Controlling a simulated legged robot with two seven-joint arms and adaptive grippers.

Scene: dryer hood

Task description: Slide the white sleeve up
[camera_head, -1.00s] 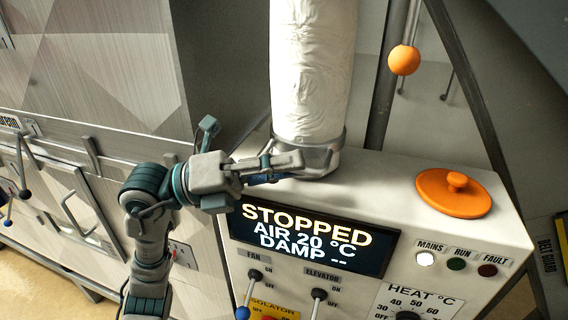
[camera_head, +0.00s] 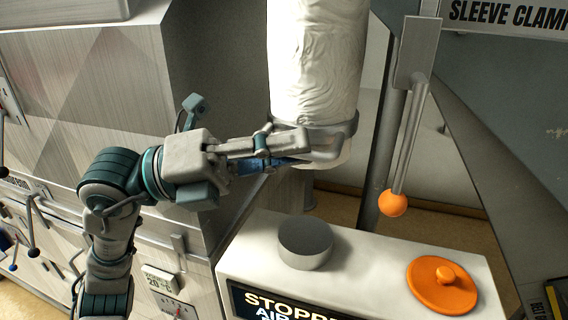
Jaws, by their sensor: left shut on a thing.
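The white sleeve (camera_head: 316,65) hangs down from the top of the head view, a wrinkled cloth tube with a grey metal ring (camera_head: 345,130) around its lower end. My left gripper (camera_head: 300,146) comes in from the left and is shut on the ring at its near left side. The sleeve's lower end is clear above the white cabinet top. A short grey round spigot (camera_head: 305,243) stands bare on the cabinet top below. My right gripper is not in view.
An orange knobbed lid (camera_head: 442,286) lies on the white cabinet top (camera_head: 370,260). A lever with an orange ball (camera_head: 393,203) hangs from a post right of the sleeve, under a "SLEEVE CLAMP" sign (camera_head: 508,14). Steel panels stand at left.

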